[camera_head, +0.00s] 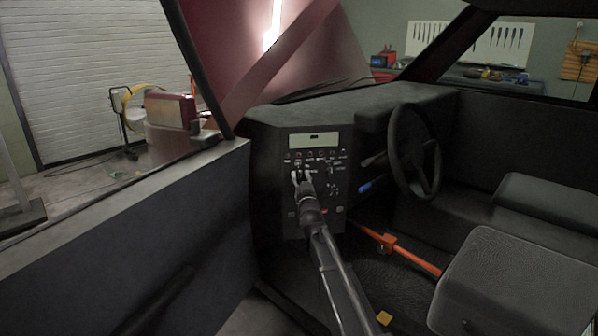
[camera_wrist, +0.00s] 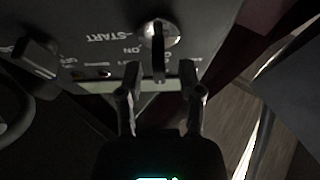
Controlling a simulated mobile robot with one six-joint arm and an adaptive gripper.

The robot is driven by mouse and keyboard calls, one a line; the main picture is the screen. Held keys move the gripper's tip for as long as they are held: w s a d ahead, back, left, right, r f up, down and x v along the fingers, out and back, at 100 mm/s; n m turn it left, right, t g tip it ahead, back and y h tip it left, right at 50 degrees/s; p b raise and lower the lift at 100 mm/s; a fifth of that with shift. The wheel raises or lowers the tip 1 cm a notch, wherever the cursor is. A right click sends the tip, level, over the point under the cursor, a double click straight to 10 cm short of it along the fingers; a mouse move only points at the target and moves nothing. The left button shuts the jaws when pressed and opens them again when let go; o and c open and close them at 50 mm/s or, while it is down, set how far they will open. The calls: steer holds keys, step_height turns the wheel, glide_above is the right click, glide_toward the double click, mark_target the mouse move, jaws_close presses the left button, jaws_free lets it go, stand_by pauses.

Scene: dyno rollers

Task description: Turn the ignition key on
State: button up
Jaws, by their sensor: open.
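The ignition key (camera_wrist: 158,63) shows in the wrist view as a dark, narrow, upright shape in a round silver lock (camera_wrist: 145,30). START and ON markings beside it appear upside down on the dark panel, which also shows in the head view (camera_head: 337,217). My gripper (camera_wrist: 158,93) is open, with one finger on either side of the key's line. The key's lower end lies near the gap between the fingertips. I cannot tell whether either finger touches it. In the head view my gripper (camera_head: 299,178) is at the panel's upper part, and the key cannot be made out there.
Several small knobs and switches surround the spot on the panel. A display (camera_head: 314,140) is above. The steering wheel (camera_head: 393,150) and a blue-ended lever (camera_head: 368,187) stand to the right. An orange bar (camera_head: 418,262) crosses the footwell beside the seat (camera_head: 520,275). The door (camera_head: 110,230) is left.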

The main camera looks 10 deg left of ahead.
steer(key=shift+w+a+r, duration=0.15)
steer(key=shift+w+r, duration=0.05)
steer(key=shift+w, duration=0.25)
steer(key=shift+c, duration=0.2)
